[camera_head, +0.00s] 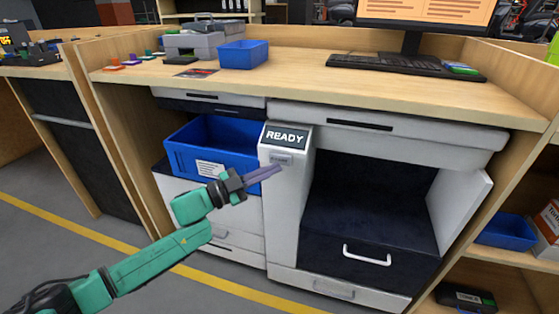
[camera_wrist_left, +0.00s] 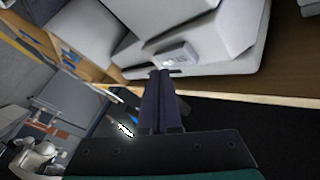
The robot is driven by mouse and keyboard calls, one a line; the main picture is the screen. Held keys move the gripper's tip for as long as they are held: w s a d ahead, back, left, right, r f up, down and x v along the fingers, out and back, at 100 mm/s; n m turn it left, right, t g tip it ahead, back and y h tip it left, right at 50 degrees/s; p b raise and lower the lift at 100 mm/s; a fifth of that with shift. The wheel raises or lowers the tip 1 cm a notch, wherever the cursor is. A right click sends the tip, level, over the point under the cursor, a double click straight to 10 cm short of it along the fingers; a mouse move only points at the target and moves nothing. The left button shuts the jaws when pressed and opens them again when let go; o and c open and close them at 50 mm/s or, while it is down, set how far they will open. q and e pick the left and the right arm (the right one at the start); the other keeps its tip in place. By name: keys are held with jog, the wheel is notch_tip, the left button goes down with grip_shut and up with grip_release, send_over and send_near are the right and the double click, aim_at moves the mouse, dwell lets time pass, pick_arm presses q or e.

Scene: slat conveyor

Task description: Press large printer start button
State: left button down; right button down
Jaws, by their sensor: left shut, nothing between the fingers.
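The large printer (camera_head: 320,198) stands under the desk, white with a dark open bay. A small panel on its front reads READY (camera_head: 285,137). Just below the panel is a small grey button (camera_head: 282,159). My left gripper (camera_head: 279,168) is shut and empty, its purple fingers pointing at the printer's front just below the button. In the left wrist view the fingertips (camera_wrist_left: 160,72) are close to the raised button block (camera_wrist_left: 175,53). I cannot tell whether they touch it. My right gripper is not in view.
A blue bin (camera_head: 213,142) sits in the bay left of the printer, behind my left arm. The wooden desk (camera_head: 290,75) above holds a keyboard (camera_head: 400,66) and a small blue box (camera_head: 243,53). A drawer with a handle (camera_head: 366,254) is at the lower right. Open floor lies in front.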

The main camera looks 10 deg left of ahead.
pick_arm(q)
jog(key=shift+w, duration=0.1)
jog(key=shift+w, duration=0.35)
